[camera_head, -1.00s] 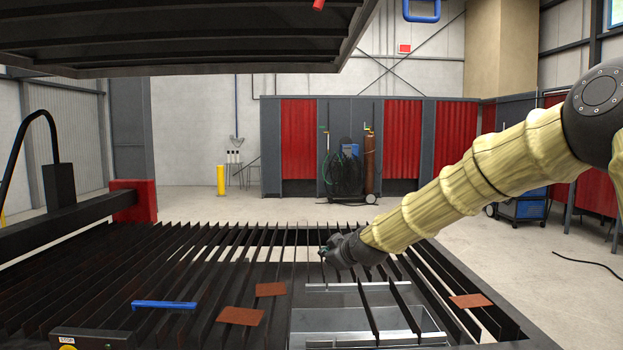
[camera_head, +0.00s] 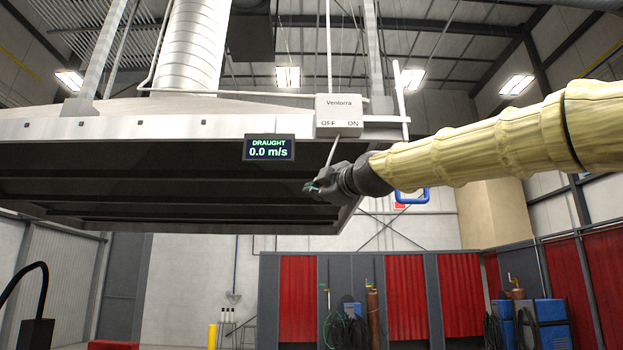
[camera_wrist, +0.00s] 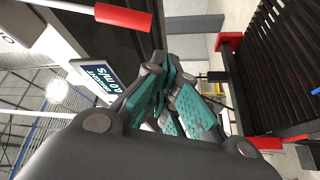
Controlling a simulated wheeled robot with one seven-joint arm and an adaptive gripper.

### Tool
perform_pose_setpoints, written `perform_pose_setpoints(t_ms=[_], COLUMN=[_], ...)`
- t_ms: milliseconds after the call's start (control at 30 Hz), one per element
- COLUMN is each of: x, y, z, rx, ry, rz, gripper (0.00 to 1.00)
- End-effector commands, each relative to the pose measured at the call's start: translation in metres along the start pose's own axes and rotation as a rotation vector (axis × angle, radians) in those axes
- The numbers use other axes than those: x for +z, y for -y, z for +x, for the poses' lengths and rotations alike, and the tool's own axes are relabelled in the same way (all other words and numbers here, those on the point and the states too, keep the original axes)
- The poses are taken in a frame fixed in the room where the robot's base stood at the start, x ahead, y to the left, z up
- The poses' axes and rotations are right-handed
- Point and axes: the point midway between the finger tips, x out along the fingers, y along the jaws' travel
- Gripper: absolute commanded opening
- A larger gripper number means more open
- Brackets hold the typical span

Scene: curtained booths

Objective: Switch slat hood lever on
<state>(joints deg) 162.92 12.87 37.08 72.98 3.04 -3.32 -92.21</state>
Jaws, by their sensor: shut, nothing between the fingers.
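The slat hood lever (camera_head: 332,152) is a thin pale rod hanging from the white switch box (camera_head: 339,116), marked OFF at left and ON at right. It slants down and left, on the OFF side. Its lower end is hidden behind my gripper (camera_head: 313,187) in the head view. In the wrist view the lever's red grip (camera_wrist: 123,18) shows at the top, apart from my fingers (camera_wrist: 176,98). My gripper is shut and empty, close to the lever's lower end. The draught display (camera_head: 269,148) reads 0.0 m/s.
The dark hood (camera_head: 180,180) fills the upper left, its front rim just behind my gripper. A white upright bar (camera_head: 402,100) stands right of the switch box. The slatted table (camera_wrist: 290,60) shows in the wrist view. Red-curtained booths (camera_head: 407,296) stand behind.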

Motion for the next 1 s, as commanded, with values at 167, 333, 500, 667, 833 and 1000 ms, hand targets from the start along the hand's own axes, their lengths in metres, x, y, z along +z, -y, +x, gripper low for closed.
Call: perform_pose_setpoints(t_ms=[167, 333, 500, 667, 833, 1000], x=[-0.030, -0.037, -0.037, -0.037, -0.038, -0.040], y=[-0.042, -0.052, -0.052, -0.052, -0.054, -0.056], z=[-0.018, -0.023, -0.023, -0.021, -0.008, 0.019], rx=[0.038, 0.047, 0.047, 0.047, 0.046, 0.045], ry=[-0.028, -0.035, -0.035, -0.035, -0.035, -0.035], rz=[-0.051, -0.065, -0.065, -0.064, -0.064, -0.063], gripper=[0.00, 0.00, 0.00, 0.00, 0.00, 0.00])
